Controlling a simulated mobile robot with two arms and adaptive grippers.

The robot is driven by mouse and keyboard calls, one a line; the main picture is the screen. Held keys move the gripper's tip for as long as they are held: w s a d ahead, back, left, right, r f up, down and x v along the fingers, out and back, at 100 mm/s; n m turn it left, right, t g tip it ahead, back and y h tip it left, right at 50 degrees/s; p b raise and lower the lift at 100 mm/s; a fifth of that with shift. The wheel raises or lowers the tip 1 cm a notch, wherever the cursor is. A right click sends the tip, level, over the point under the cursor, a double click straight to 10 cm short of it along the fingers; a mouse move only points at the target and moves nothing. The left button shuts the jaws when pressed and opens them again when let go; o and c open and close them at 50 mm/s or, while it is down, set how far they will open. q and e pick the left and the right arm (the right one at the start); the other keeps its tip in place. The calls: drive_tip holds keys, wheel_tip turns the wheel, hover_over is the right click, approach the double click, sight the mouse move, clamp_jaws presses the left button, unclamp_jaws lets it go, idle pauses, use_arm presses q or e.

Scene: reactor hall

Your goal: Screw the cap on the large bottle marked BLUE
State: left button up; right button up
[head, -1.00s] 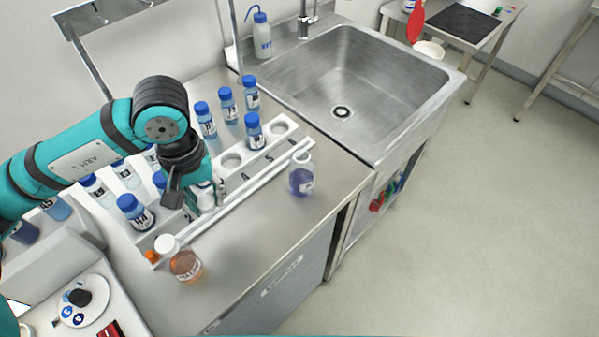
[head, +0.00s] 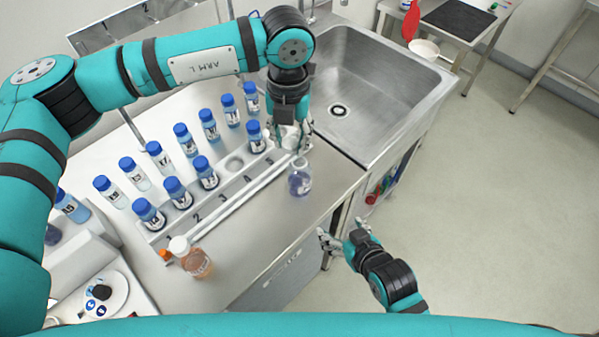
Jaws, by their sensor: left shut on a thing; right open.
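A large clear bottle with blue-violet liquid (head: 300,182) stands upright on the steel counter near its front edge. Its label is too small to read, and its neck looks uncapped. My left gripper (head: 290,140) is just behind and above it, over the right end of the rack, shut on a small white thing that looks like a cap; the fingers hide most of it. The gripper is apart from the bottle. My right gripper (head: 343,228) is open and empty, in front of the counter's edge, lower right of the bottle.
A numbered white rack (head: 215,210) with several blue-capped bottles lies behind the bottle. A white-capped bottle of orange liquid (head: 194,260) stands at the counter's front left. The steel sink (head: 365,90) is at the right. The counter between the two large bottles is clear.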

sight(305, 182)
use_arm(q)
drive_tip(key=n, duration=0.1)
drive_tip(key=w+d+r+n, duration=0.1)
drive_tip(key=n, duration=0.2)
drive_tip(key=shift+w+d+r+n+p, duration=0.2)
drive_tip(key=shift+d+r+n+p, duration=0.1)
drive_tip(key=shift+d, duration=0.05)
use_arm(e)
drive_tip(key=w+a+r+t+y, duration=0.1)
drive_tip(key=a+r, duration=0.1)
drive_tip(key=r, duration=0.3)
drive_tip(key=a+r+n+t+y, duration=0.1)
drive_tip(key=a+r+t, duration=0.1)
drive_tip(key=r, duration=0.3)
drive_tip(key=shift+w+a+r+y, duration=0.3)
drive_tip(key=shift+w+a, duration=0.1)
drive_tip(key=shift+a, duration=0.1)
drive_tip(key=x, duration=1.2)
clamp_jaws()
